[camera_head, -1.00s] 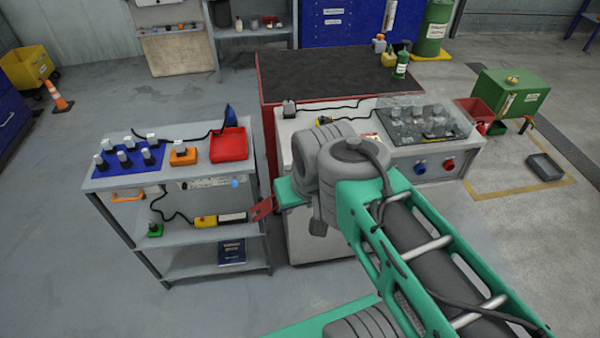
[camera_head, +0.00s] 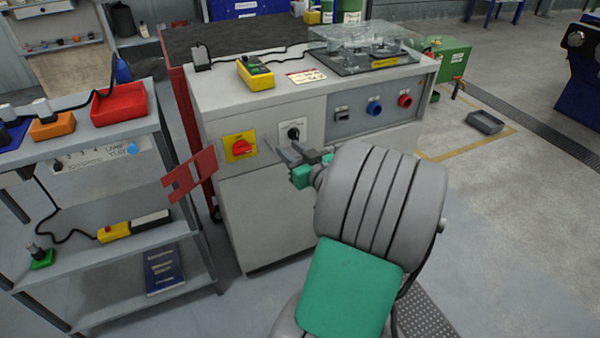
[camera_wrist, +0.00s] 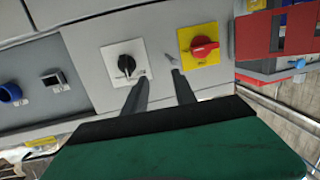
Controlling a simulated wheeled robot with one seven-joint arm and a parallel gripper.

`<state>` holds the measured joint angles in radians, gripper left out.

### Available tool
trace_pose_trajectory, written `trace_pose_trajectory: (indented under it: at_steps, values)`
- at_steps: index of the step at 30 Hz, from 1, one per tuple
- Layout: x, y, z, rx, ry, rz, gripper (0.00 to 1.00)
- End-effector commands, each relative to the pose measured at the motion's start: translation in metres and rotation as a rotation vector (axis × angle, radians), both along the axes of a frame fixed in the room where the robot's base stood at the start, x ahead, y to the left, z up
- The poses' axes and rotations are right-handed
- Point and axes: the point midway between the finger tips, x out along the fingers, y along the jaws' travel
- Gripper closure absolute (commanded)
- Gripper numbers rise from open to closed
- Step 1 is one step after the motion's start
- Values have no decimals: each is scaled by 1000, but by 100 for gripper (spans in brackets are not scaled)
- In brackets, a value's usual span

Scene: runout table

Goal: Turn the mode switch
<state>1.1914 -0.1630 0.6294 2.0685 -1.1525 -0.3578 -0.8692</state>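A black rotary knob on a white square plate, which looks like the mode switch (camera_head: 293,132), is on the front of the grey cabinet (camera_head: 262,215). In the wrist view the mode switch (camera_wrist: 126,65) is left of centre, with its white pointer mark visible. My gripper (camera_head: 283,148) is in front of the panel, just below and left of the knob. In the wrist view its two dark fingers (camera_wrist: 158,76) are apart with nothing between them. The left finger's tip lies near the plate's lower right; I cannot tell whether it touches.
A red switch on a yellow plate (camera_head: 240,147) sits beside the mode switch. Blue (camera_head: 374,107) and red (camera_head: 404,100) sockets are farther right. A shelf cart (camera_head: 100,200) stands at left, and a red tag-like plate (camera_head: 190,175) juts out between cart and cabinet.

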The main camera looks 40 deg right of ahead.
Motion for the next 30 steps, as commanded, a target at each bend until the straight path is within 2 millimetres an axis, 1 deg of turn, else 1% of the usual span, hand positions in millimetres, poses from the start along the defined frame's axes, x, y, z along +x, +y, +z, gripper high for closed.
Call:
trace_pose_trajectory:
  at_steps: [1,3,5,6,8,15,18,22,28,30]
  values:
    - [-12,-21,-22,-1,-43,-55,67]
    - [-24,-38,-23,-7,-88,-104,67]
    - [-28,-46,-22,-10,-108,-128,67]
    - [-27,-49,-19,-12,-115,-134,67]
    - [-20,-51,-17,-14,-116,-133,67]
    - [25,-62,-16,-14,-115,-130,67]
    - [38,-67,-17,-12,-113,-131,67]
    - [45,-69,-16,-14,-114,-133,67]
    - [45,-70,-16,-13,-114,-133,67]
    - [45,-70,-16,-12,-113,-133,73]
